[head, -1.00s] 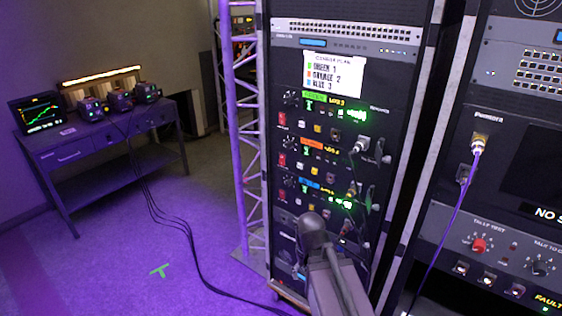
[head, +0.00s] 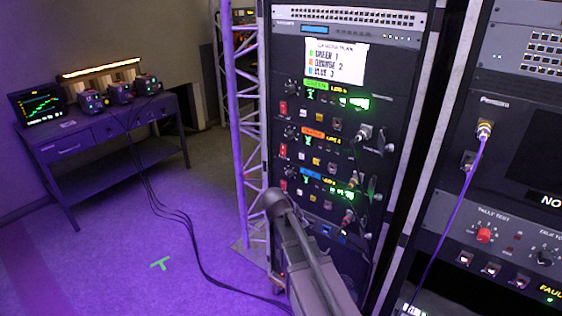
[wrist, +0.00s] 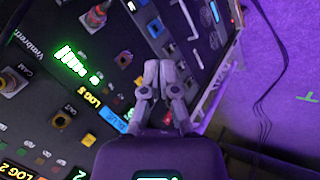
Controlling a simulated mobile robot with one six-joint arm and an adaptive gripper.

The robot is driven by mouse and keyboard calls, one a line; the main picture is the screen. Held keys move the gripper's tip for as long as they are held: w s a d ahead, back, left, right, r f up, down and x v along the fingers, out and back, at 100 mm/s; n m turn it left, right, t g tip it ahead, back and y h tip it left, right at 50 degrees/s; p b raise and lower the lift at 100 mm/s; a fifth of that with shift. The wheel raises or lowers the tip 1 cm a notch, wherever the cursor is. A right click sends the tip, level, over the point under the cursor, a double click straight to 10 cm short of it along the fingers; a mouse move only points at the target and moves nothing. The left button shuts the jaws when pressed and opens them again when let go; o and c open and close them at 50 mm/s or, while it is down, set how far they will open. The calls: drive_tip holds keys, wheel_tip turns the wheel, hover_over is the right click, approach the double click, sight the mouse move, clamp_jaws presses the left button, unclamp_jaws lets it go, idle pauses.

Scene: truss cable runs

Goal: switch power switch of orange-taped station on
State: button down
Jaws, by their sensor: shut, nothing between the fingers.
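The orange-taped station (head: 325,144) is the middle of three taped units in the tall black rack in the head view. Its orange label (head: 313,132) sits upper left, and its red power switch (head: 283,150) is at the left end. The switch's position is too small to read. In the wrist view my gripper (wrist: 162,66) is shut and empty, in front of the rack panel near the blue-taped station's blue label (wrist: 112,121). I cannot tell whether it touches the panel. The orange station's switch is not visible in the wrist view.
The green-taped station (head: 316,85) is above and the blue-taped station (head: 314,168) below, with similar red switches. Cables plug into the units' right side. A truss (head: 240,130) stands left of the rack. Black cables (head: 180,235) cross the floor.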

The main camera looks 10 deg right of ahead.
sight(285, 156)
drive_tip(key=w+a+r+n+t+h+b, duration=0.1)
drive_tip(key=w+a+r+n+t, duration=0.1)
drive_tip(key=w, duration=0.4)
drive_tip(key=w+a+r+n+t+h+b, duration=0.1)
drive_tip(key=w+a+r+n+t+h, duration=0.1)
drive_tip(key=w+a, duration=0.4)
drive_tip(key=w+a+r+n+t+h, duration=0.2)
drive_tip(key=w+a+r+t, duration=0.2)
drive_tip(key=w, duration=0.3)
drive_tip(key=shift+a+r+t+b, duration=0.2)
drive_tip(key=shift+r+t+b, duration=0.15)
drive_tip(key=shift+r, duration=0.5)
drive_tip(key=shift+w+d, duration=0.1)
drive_tip(key=b+x, duration=0.1)
drive_tip(key=x, duration=1.2)
drive_tip(key=shift+w+d+b, duration=0.1)
drive_tip(key=shift+d+b, duration=0.25)
drive_tip(key=shift+b, duration=0.05)
drive_tip(key=shift+d, duration=0.1)
